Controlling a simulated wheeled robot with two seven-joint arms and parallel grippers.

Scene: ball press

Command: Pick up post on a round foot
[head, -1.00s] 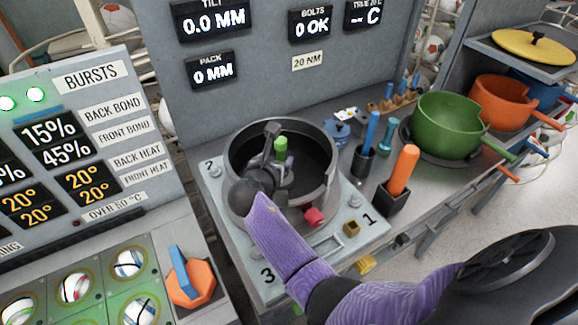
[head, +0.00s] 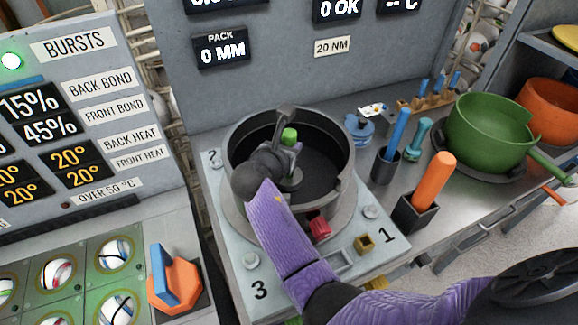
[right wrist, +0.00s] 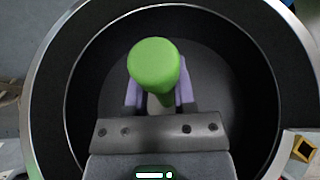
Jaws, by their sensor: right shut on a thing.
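A post with a rounded green top (head: 289,135) stands upright within the round dark pot (head: 343,185). In the right wrist view, its green top (right wrist: 153,62) is between the two purple fingers. My right gripper (head: 287,150) reaches into the pot and is shut on the post. A grey round shape below the fingers looks like its foot, but the gripper partly hides it. I cannot tell whether the foot touches the pot floor. My left gripper is not in view.
The pot's wall surrounds the gripper closely. A red block (head: 319,227) and brass square socket (head: 365,243) are on the plate in front. An orange-handled tool in a black holder (head: 418,213), a blue-handled tool (head: 398,132) and a green pan (head: 490,130) stand to the right.

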